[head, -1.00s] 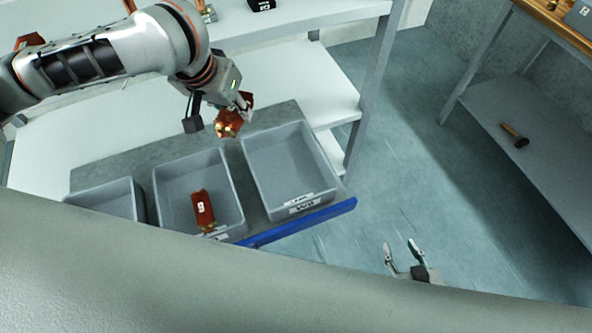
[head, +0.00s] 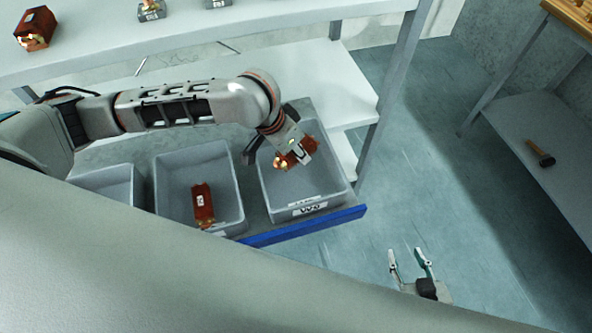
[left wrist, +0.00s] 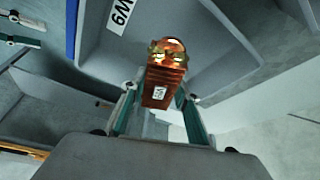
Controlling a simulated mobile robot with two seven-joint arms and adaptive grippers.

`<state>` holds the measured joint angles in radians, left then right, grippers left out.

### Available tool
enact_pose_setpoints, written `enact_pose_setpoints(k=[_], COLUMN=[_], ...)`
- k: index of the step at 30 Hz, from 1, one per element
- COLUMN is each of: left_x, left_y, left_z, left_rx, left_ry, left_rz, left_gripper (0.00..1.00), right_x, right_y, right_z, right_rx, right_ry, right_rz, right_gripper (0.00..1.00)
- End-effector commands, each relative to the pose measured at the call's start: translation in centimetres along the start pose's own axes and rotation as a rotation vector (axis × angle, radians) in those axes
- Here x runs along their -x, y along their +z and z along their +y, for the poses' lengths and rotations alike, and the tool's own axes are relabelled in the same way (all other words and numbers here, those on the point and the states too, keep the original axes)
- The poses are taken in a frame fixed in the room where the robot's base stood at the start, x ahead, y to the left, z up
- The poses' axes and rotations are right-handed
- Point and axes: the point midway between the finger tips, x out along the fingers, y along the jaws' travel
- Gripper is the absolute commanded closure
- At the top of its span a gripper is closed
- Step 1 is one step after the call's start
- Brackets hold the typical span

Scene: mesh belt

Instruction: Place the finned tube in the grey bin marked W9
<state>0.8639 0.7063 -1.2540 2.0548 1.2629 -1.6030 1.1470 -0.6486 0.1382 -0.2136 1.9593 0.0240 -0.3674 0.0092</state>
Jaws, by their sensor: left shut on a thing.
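My left gripper (head: 300,148) is shut on the finned tube (head: 287,159), a copper-coloured piece. In the head view the tube is over the back part of the grey bin marked W9 (head: 309,208). In the left wrist view the tube (left wrist: 164,75) sits between the fingers with a small white label on it, and the bin's W9 label (left wrist: 122,14) shows at the top. The bin's visible floor is bare. My right gripper (head: 411,272) is open and empty, low at the right over the floor.
A middle grey bin (head: 233,220) holds a similar copper part (head: 203,203). Another grey bin (head: 112,184) stands left. A blue strip (head: 305,226) runs along the shelf front. More parts (head: 35,28) stand on the upper shelf. A hammer-like tool (head: 540,153) lies on the right shelf.

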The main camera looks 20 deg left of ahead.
Motion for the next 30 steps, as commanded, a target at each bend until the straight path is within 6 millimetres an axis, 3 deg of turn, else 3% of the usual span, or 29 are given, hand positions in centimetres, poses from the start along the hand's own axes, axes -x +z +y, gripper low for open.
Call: enact_pose_setpoints(k=[3,11,20,30], left_x=[-1.9,-3.3,-7.7,-7.8], left_y=[0.8,1.3,3.1,3.1], left_z=[0.0,-0.1,0.0,-0.1], left_rx=[0.001,0.001,0.002,0.001], left_ry=[0.0,-0.001,0.0,-0.001], left_rz=[0.001,0.001,0.0,0.003], left_gripper=[1.0,1.0,1.0,1.0], right_x=[-0.4,-0.6,-1.3,-1.2], right_y=[1.0,1.3,2.6,2.7], right_z=[-0.1,-0.1,-0.4,-0.4], right_rx=[0.0,0.001,-0.002,-0.001], right_ry=[-0.001,-0.001,-0.002,-0.002], right_rz=[-0.008,-0.008,-0.009,-0.012], right_gripper=[0.6,0.6,0.6,0.6])
